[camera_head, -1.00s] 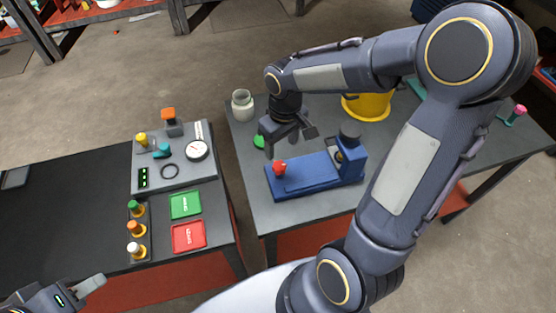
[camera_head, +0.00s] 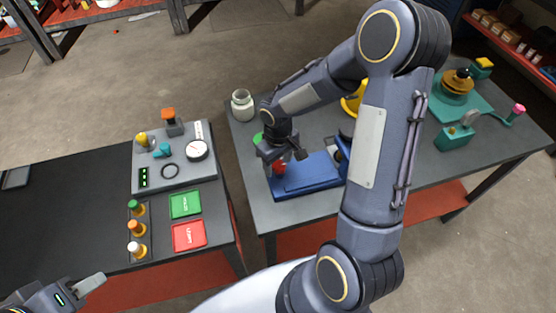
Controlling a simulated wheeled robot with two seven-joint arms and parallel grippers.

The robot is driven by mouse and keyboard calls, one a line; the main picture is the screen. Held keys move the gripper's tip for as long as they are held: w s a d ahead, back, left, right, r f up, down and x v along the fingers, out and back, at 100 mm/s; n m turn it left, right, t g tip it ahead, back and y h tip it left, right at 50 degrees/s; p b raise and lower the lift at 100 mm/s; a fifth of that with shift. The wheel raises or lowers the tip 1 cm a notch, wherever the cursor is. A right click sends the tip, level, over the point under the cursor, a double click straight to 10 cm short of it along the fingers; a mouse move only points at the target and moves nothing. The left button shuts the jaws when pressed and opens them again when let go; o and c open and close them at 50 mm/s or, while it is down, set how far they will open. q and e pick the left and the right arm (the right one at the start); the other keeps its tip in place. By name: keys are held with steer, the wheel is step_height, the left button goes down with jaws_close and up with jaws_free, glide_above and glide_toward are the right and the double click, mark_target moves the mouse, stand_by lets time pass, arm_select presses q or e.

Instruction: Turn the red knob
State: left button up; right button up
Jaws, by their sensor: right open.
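The red knob (camera_head: 279,167) sits at the left end of a blue fixture (camera_head: 312,175) on the right table. My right gripper (camera_head: 283,157) is right at the knob, pointing down, with its fingers open around or just above it; I cannot tell whether they touch it. The gripper hides part of the knob. My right arm hides the right end of the blue fixture. My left gripper (camera_head: 90,285) is at the bottom left corner, only partly in view, away from the knob.
A glass jar (camera_head: 242,105) and a green object (camera_head: 258,138) stand near the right gripper. A yellow bucket (camera_head: 352,100) is partly behind my arm. A teal device (camera_head: 457,137) stands at the right. The left table holds a grey panel (camera_head: 190,172), green tray (camera_head: 185,204) and red tray (camera_head: 189,235).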

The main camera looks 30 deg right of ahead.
mark_target(278, 164)
steer(key=c, duration=1)
steer(key=shift+n, duration=0.4)
steer(key=o, duration=1)
steer(key=shift+r, duration=0.1)
steer(key=shift+r+b, duration=0.4)
steer(key=shift+r, duration=3.45)
steer(key=shift+r, duration=0.1)
steer(key=s+a+r+m+t+y, duration=0.2)
steer(key=s+r, duration=0.2)
steer(key=s, duration=0.4)
steer(key=s+a+r+m+t+y, duration=0.1)
steer(key=s+a+r+m+t, duration=0.1)
steer(key=s+r, duration=0.3)
steer(key=s+m+t, duration=0.1)
steer(key=s, duration=0.3)
steer(key=shift+s+a+r+t+y, duration=0.25)
steer(key=shift+a+t+y, duration=0.05)
steer(key=shift+y, duration=0.1)
